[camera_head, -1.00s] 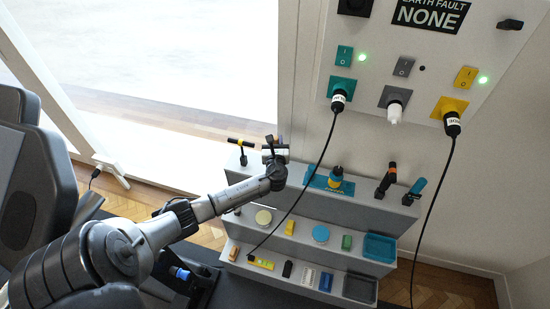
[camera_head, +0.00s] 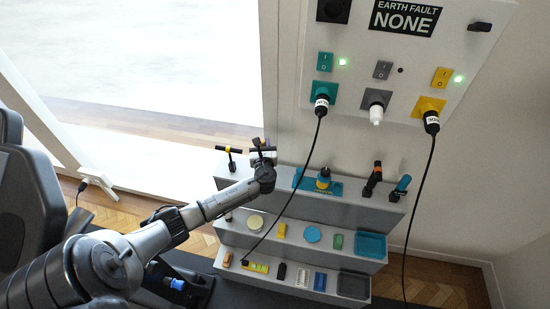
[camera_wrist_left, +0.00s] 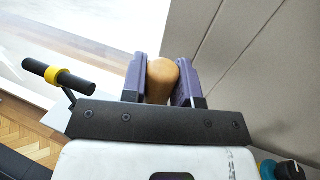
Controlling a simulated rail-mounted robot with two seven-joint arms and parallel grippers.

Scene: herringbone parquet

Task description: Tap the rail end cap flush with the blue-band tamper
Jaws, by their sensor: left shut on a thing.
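My left gripper (camera_head: 263,153) is above the left end of the top shelf. In the left wrist view its two purple fingers (camera_wrist_left: 161,82) are shut on a rounded wooden piece (camera_wrist_left: 162,80), which looks like a handle end. The rest of the held tool is hidden, and no blue band shows on it. A black T-shaped tool with a yellow band (camera_head: 229,150) stands just left of the gripper; its bar also shows in the left wrist view (camera_wrist_left: 58,76). I cannot make out the rail end cap for certain. My right gripper is not in view.
The grey stepped shelf (camera_head: 345,206) holds a blue plate with a yellow-banded cylinder (camera_head: 323,180), an orange-black tool (camera_head: 373,180), a teal-handled tool (camera_head: 400,187) and a blue tray (camera_head: 371,246). Black cables (camera_head: 288,200) hang from the wall panel (camera_head: 350,105) across the shelf front.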

